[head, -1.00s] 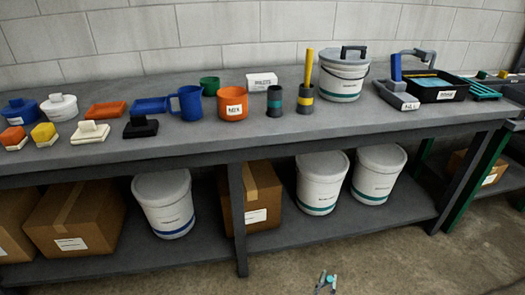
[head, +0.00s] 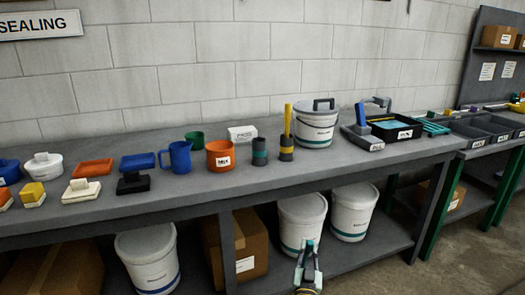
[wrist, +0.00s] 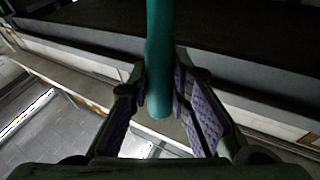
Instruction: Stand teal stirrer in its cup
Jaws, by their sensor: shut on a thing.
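The teal stirrer (wrist: 158,55) is a smooth round rod held between the two fingers of my gripper (wrist: 160,105) in the wrist view. Its rounded end shows just past the pads and its other end runs out of the top of the picture. In the head view my gripper (head: 308,268) is low, in front of the bench's lower shelf, and a little teal shows there. A dark cup with a teal band (head: 259,153) stands upright on the bench top, with nothing visibly standing in it. It is above and left of my gripper.
Right beside that cup, a yellow-banded dark cup (head: 287,155) holds an upright yellow stirrer (head: 287,118). An orange MIX pot (head: 220,156) stands to the left and a lidded white bucket (head: 315,124) behind right. The bench's front edge lies between my gripper and the cups.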

